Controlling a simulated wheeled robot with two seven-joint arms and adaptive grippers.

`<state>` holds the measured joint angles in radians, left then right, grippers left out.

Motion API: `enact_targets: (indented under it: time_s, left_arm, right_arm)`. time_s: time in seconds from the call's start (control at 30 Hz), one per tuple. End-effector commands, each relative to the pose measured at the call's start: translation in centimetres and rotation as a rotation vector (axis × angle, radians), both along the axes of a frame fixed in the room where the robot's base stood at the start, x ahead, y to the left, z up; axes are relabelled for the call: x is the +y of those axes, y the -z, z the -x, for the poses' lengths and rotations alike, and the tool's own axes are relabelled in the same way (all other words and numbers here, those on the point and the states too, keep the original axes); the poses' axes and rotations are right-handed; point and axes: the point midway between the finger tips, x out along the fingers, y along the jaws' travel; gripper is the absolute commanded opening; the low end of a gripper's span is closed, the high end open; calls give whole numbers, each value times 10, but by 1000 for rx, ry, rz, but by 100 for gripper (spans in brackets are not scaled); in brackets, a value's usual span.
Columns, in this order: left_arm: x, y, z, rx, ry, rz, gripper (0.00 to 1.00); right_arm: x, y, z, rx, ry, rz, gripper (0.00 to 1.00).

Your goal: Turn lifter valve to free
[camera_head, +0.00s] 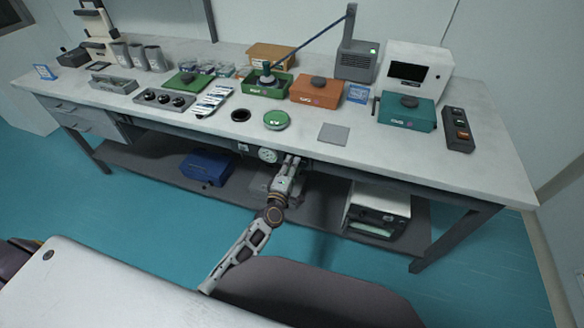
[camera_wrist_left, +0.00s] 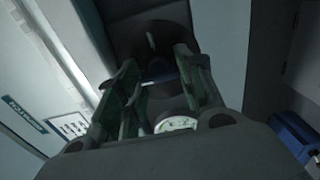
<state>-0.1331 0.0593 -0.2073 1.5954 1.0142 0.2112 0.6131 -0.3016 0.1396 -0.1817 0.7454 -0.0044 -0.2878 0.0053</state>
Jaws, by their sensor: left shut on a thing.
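My left gripper (camera_head: 291,161) reaches up to the front edge of the workbench, just right of a round white gauge (camera_head: 268,155). In the left wrist view the two fingers of my left gripper (camera_wrist_left: 158,75) stand on either side of a dark part, which I take to be the lifter valve's handle. The gripper is shut on it. The gauge also shows in the left wrist view (camera_wrist_left: 175,124), low between the fingers. The valve's exact position and any marking are too dark or hidden to read. My right gripper is not in view.
On the workbench (camera_head: 410,168) stand a green box (camera_head: 255,92), an orange box (camera_head: 312,93), a teal box (camera_head: 397,117), a round green disc (camera_head: 276,120) and a dark round hole (camera_head: 241,115). A blue case (camera_head: 207,166) and a white instrument (camera_head: 379,207) sit on the lower shelf.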

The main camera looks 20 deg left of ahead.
Motion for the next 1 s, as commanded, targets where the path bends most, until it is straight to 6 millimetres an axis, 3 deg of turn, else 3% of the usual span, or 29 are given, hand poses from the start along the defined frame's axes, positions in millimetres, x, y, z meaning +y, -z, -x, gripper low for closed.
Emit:
enact_targets:
  time_s: [0.17,0.2,0.33,0.77,1.0]
  left_arm:
    - [0,1,0,2,0,2,13]
    - [0,1,0,2,0,1,42]
    - [0,1,0,2,0,1,59]
    - [0,1,2,1,0,-1,59]
    - [1,1,13,1,0,-1,59]
  right_arm:
    - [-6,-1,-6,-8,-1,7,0]
    - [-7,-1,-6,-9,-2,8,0]
    - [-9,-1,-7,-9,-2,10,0]
    - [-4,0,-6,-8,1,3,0]
    - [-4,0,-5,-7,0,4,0]
